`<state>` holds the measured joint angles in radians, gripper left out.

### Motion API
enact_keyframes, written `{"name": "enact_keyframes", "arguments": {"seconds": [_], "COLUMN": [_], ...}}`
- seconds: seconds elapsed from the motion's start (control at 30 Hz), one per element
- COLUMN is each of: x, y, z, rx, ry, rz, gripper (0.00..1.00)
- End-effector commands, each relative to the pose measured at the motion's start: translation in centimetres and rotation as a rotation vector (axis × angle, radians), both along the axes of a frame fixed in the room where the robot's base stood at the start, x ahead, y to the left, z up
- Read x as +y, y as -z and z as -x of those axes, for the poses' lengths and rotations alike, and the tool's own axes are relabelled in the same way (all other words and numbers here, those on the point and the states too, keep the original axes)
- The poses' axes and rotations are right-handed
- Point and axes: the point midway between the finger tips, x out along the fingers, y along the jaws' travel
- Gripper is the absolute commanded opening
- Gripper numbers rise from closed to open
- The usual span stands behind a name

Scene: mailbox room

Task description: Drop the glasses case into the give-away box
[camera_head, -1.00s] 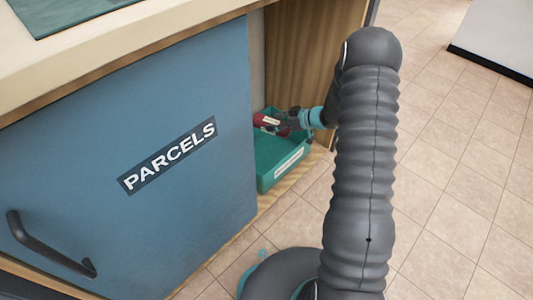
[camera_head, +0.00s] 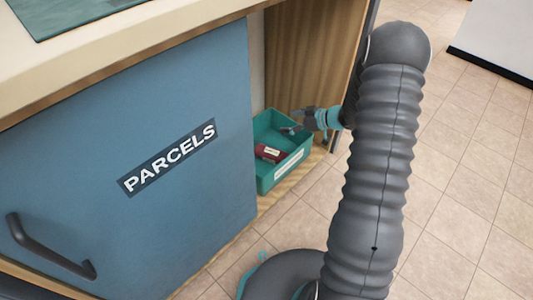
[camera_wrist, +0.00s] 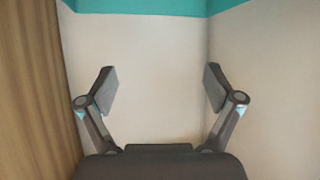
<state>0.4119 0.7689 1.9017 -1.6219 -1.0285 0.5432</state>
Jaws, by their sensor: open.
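The glasses case (camera_head: 269,153) is dark red with a pale label. It lies inside the teal give-away box (camera_head: 265,185), apart from my gripper, in the head view. The box has a white label on its front and stands low in the open wooden compartment. My gripper (camera_head: 291,129) is over the box's back right part, behind the case. In the wrist view my gripper (camera_wrist: 158,88) has its two fingers wide apart with nothing between them. The case is not in the wrist view.
The blue door (camera_head: 120,200) marked PARCELS, with a dark handle (camera_head: 50,245), stands left of the box. A wooden panel (camera_head: 315,60) rises behind my gripper. The worktop (camera_head: 120,40) is above. Tiled floor (camera_head: 460,215) is clear at the right.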

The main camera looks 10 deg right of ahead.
Motion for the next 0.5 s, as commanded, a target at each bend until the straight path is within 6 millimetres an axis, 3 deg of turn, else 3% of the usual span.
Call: {"name": "enact_keyframes", "arguments": {"seconds": [0.2, 0.5], "x": [-2.8, -4.1], "y": [-1.9, -2.8], "z": [2.0, 3.1], "rx": [-0.001, 0.000], "ry": [0.003, -0.001], "rz": [0.001, 0.000], "gripper": [0.91, 0.91]}}
